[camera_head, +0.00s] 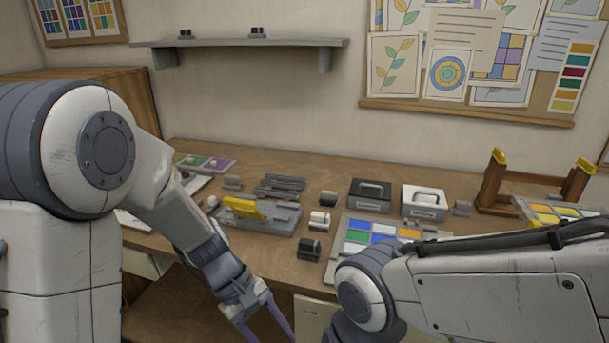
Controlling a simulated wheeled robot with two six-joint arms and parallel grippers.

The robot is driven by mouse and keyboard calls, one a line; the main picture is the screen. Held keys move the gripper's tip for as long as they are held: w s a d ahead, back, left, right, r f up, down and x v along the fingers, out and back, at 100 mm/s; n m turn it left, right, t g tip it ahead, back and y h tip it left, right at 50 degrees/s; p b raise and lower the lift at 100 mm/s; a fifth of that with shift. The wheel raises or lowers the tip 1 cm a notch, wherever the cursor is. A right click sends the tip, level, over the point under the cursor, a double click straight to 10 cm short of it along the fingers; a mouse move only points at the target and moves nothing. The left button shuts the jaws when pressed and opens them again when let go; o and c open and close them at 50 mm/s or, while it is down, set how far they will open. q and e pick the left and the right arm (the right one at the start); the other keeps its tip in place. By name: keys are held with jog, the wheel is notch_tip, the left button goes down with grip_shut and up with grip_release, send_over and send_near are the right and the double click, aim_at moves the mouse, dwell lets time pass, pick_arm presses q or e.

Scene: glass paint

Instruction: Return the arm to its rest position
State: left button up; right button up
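My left arm comes in from the left and bends down in front of the table's front edge. My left gripper (266,329) hangs low at the bottom of the view, pointing down, with its two fingers spread apart and nothing seen between them. The fingertips are cut off by the frame's bottom edge. My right arm (480,291) reaches across the lower right, with its elbow bent downward. My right gripper is out of view.
A wooden rack (534,184) stands at right. A shelf (240,43) is on the wall.

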pick_arm(q)
jog(key=w+a+r+m+t+y, duration=0.2)
jog(key=a+m+t+y, duration=0.4)
jog(key=a+m, duration=0.5)
jog(key=s+d+r+m+g, duration=0.1)
jog(key=s+d+r+m, duration=0.1)
jog(key=s+d, duration=0.3)
jog(key=s+d+r+m+g+h+p, duration=0.1)
jog(key=s+d+r+m+g, duration=0.1)
jog(key=s+d, duration=0.4)
notch_tip(320, 180, up, 3)
jog(key=s+m, duration=0.1)
jog(key=s, duration=0.2)
jog(key=shift+d+p, duration=0.3)
jog(key=shift+f, duration=0.1)
